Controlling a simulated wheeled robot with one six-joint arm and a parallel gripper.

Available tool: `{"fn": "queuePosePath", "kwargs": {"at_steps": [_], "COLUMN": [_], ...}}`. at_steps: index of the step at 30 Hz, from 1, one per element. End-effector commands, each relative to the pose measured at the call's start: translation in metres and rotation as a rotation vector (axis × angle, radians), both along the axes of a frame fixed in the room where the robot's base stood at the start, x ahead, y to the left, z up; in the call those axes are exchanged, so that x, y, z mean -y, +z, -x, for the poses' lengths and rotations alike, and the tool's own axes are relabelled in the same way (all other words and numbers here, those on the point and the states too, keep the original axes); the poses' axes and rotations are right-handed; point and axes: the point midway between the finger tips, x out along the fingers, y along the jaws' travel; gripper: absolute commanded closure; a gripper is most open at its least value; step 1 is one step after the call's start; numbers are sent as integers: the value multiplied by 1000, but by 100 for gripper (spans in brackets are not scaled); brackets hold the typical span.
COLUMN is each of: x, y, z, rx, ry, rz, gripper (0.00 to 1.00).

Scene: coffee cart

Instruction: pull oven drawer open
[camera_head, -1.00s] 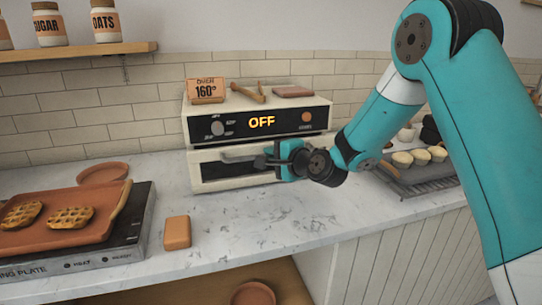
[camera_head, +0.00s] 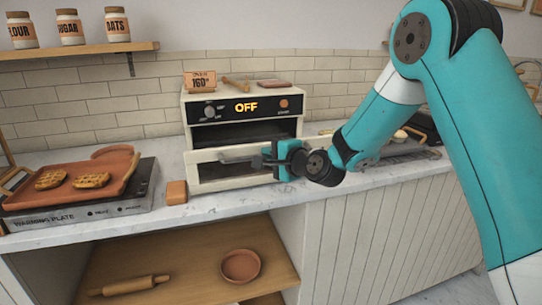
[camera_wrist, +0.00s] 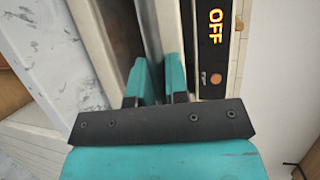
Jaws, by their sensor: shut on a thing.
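The cream oven (camera_head: 292,130) stands on the counter with a black panel reading OFF. Its drawer (camera_head: 191,172) is pulled part way out, with a dark gap showing above and behind its front. A grey bar handle (camera_head: 236,159) runs across the drawer front. My gripper (camera_head: 268,157) is shut on the right part of this handle. In the wrist view, the teal fingers of my gripper (camera_wrist: 158,78) are close around the bar, and the OFF panel (camera_wrist: 214,50) is at the right. The fingers partly hide the handle where they grip it.
A warming plate (camera_head: 110,208) with a tray of waffles (camera_head: 125,178) is left of the oven. A small orange-brown block (camera_head: 177,192) lies beside the drawer. Below are a shelf (camera_head: 190,262), a rolling pin (camera_head: 130,286) and a bowl (camera_head: 240,266). Free room lies in front of the counter.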

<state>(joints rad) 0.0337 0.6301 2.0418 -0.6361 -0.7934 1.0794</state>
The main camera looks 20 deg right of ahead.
Motion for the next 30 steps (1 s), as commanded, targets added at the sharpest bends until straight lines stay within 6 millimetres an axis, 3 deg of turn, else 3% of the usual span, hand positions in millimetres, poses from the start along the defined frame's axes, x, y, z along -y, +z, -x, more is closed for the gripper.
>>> {"fn": "queuePosePath", "kwargs": {"at_steps": [2, 3, 6, 14, 19, 30], "x": [2, 2, 1, 2, 9, 44], "y": [0, 0, 0, 0, 1, 15], "z": [-1, -1, -1, 0, 12, 93], "rx": [1, 1, 1, 0, 1, 2], "ry": [-5, -5, -4, -3, -6, -11], "rz": [3, 3, 3, 1, 1, 1], "gripper": [100, 81, 61, 61, 61, 61]}}
